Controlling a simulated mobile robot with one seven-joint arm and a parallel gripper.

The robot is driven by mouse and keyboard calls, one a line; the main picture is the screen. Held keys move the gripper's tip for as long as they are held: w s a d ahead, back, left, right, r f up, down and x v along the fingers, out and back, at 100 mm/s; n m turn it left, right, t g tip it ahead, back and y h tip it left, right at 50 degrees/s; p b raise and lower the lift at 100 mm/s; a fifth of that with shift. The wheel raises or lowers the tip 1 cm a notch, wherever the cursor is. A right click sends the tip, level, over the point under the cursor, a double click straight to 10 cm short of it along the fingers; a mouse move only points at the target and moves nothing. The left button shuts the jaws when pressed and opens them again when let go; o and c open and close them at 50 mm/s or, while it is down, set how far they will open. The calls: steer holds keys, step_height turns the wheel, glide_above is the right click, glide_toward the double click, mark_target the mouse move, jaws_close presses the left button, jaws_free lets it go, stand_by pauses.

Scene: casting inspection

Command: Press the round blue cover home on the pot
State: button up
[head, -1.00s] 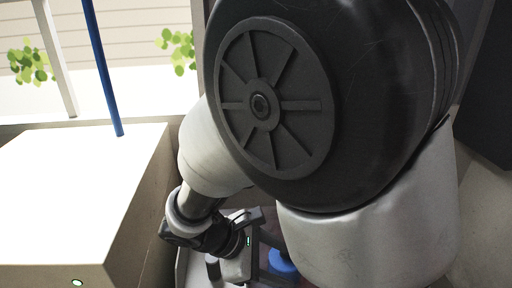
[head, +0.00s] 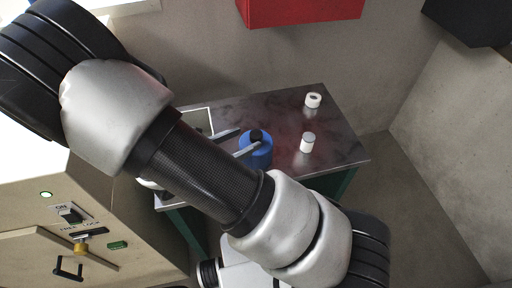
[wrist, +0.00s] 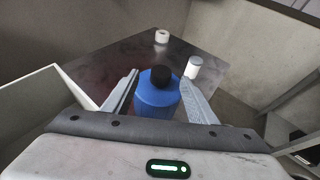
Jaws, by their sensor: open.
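A round blue thing (head: 258,152) with a black knob on top stands on the dark metal table; it also shows in the wrist view (wrist: 157,98). I take it for the blue cover, but I cannot tell a separate pot beneath it, nor how it is seated. My gripper (head: 243,141) is open. In the wrist view my gripper (wrist: 158,76) has one finger on each side of the blue thing, with the black knob between the fingertips. I cannot tell whether the fingers touch it. My arm hides part of the table.
On the table (head: 335,156) stand a white cylinder (head: 307,143) right of the blue thing and a white ring (head: 313,100) farther back. A white-edged tray or frame (wrist: 62,92) is at left. A red box (head: 300,10) hangs on the wall. A machine panel (head: 75,215) is at left.

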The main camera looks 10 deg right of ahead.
mark_target(252, 137)
steer(key=shift+f+x, duration=0.1)
steer(key=shift+x, duration=1.6)
steer(key=shift+f+x, duration=0.15)
steer(key=shift+x, duration=1.55)
steer(key=shift+s, duration=0.15)
jaws_close()
